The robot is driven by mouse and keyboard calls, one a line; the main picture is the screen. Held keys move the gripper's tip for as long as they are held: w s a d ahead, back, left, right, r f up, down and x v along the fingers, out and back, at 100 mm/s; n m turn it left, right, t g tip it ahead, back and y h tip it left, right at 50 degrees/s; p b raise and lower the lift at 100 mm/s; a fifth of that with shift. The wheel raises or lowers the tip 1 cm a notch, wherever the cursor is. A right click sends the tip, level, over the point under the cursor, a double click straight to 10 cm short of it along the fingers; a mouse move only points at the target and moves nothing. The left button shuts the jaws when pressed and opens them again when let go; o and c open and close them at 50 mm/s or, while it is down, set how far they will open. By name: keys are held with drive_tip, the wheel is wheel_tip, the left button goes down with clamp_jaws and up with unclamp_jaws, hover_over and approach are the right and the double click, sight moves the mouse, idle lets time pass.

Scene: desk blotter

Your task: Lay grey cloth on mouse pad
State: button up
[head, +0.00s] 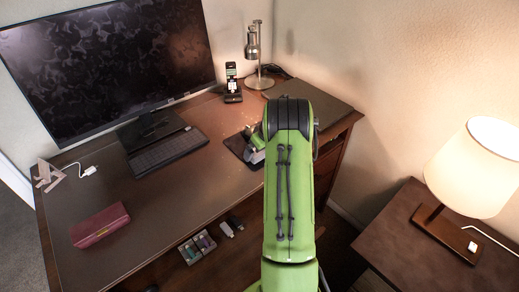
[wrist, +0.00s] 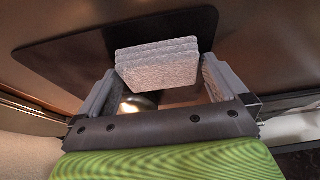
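In the wrist view, the grey cloth (wrist: 158,66) is a folded, layered bundle. The black mouse pad (wrist: 65,55) lies on the desk behind the cloth, which overlaps the pad in the picture. In the head view, the mouse pad (head: 235,145) shows at the desk's right part, mostly covered by my green arm. Whether the cloth touches the pad cannot be told.
A keyboard (head: 165,150) and monitor (head: 105,65) stand left of the pad. A phone (head: 232,85) and metal lamp (head: 254,50) stand behind it. The desk's middle is clear.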

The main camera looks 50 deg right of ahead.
drive_tip(key=shift+r, duration=0.3)
drive_tip(key=p+v, duration=0.3)
drive_tip(key=v, duration=0.8)
drive_tip(key=s+a+r, duration=0.1)
drive_tip(key=a+r, duration=0.6)
drive_tip(key=a, duration=0.4)
drive_tip(key=s+a+r, duration=0.2)
drive_tip(key=a+r, duration=0.5)
drive_tip(key=a, duration=0.4)
drive_tip(key=s+a+n+t, duration=0.1)
drive_tip(key=s+a, duration=1.2)
drive_tip(key=s, duration=0.4)
drive_tip(key=shift+s+a, duration=0.35)
drive_tip(key=shift+a, duration=0.05)
